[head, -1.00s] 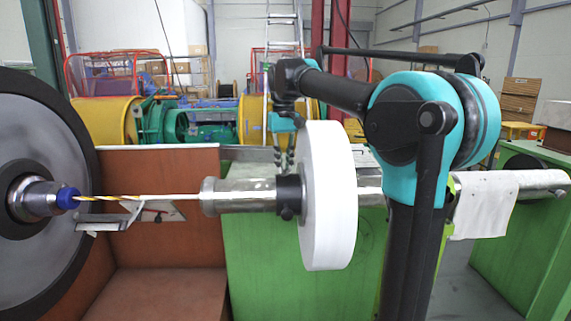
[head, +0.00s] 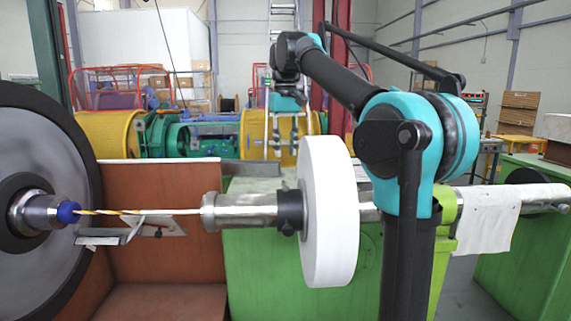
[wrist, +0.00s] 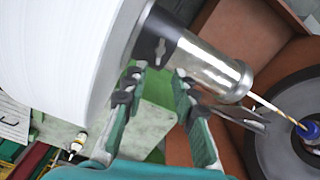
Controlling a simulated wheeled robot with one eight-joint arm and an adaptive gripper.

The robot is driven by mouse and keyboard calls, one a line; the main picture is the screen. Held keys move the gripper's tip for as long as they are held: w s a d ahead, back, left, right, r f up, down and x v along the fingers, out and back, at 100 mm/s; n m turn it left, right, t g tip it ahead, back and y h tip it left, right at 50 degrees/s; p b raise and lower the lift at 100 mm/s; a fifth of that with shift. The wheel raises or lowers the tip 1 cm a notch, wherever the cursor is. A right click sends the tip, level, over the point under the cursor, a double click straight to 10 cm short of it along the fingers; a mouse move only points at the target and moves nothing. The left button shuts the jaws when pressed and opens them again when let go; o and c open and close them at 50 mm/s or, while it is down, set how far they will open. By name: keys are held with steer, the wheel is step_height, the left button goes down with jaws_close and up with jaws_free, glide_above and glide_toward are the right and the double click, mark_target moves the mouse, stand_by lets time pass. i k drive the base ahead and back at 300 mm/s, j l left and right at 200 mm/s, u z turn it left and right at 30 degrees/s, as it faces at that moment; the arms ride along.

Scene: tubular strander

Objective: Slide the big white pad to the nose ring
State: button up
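The big white pad (head: 330,215) is a thick disc standing upright around the steel shaft. A black collar (head: 290,211), which may be the nose ring, sits on the shaft just left of it; the two look close or touching. My gripper (head: 292,150) is open and empty, pointing down above and behind the shaft near the pad's upper left. In the wrist view its two fingers (wrist: 160,75) are apart with nothing between them. The pad (wrist: 60,50) fills the upper left there, and the collar (wrist: 155,38) lies beyond the fingertips.
A steel tube (head: 240,210) runs left from the collar to a yellow-striped strand (head: 120,212) and a blue nozzle (head: 68,212) on a large dark wheel (head: 40,150). A white cloth (head: 487,218) hangs on the shaft at right. A green block stands below.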

mark_target(323, 208)
steer(key=k, duration=0.75)
steer(key=k+l, duration=0.2)
steer(key=l, duration=0.7)
steer(key=i+u, duration=0.05)
